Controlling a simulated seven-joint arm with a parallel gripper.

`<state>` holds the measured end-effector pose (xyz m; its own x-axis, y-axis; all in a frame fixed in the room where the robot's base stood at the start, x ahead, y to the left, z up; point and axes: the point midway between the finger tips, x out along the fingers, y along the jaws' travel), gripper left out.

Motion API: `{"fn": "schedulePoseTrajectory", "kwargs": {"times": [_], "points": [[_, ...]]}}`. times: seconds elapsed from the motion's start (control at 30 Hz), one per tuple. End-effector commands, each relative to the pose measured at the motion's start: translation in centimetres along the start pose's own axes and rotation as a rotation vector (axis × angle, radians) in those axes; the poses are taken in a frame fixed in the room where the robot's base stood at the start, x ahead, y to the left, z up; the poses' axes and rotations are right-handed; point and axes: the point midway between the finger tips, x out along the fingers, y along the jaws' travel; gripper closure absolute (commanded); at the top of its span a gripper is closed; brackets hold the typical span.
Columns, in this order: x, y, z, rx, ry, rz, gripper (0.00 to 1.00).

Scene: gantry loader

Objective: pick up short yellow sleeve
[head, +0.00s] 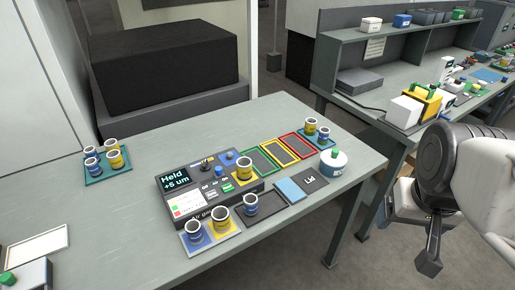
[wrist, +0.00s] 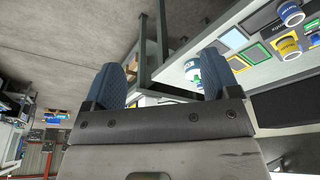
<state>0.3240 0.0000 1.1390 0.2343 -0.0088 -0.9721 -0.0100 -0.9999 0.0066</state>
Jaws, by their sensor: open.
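Several yellow sleeves with white rims stand in the head view: one on the gauge box (head: 244,169), one on a yellow pad (head: 221,218) in front, one in the left teal tray (head: 115,159), and one in the right teal tray (head: 324,135). Which of them is the short yellow sleeve I cannot tell for sure. A yellow sleeve (wrist: 287,47) also shows in the wrist view at the right. My gripper (wrist: 160,80) is open and empty, with its two blue fingers apart. In the head view it hangs beyond the table's right edge, away from all sleeves.
Blue sleeves stand beside the yellow ones, including one (head: 251,204) on a dark tray. A white jar with a green knob (head: 333,162) stands near the right edge. Green, yellow and red framed pads (head: 282,151) lie behind. The table's left side (head: 110,215) is mostly clear.

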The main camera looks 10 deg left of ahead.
Motion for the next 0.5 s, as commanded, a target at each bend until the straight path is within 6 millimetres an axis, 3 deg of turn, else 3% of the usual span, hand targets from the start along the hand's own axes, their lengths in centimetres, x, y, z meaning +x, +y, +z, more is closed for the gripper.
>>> {"fn": "schedulePoseTrajectory", "kwargs": {"times": [0.27, 0.5], "points": [[1.2, -2.8, -4.6, -0.063, 0.017, -0.011, 0.18], [3.2, -7.5, -10.2, -0.141, 0.044, -0.029, 0.18]]}}
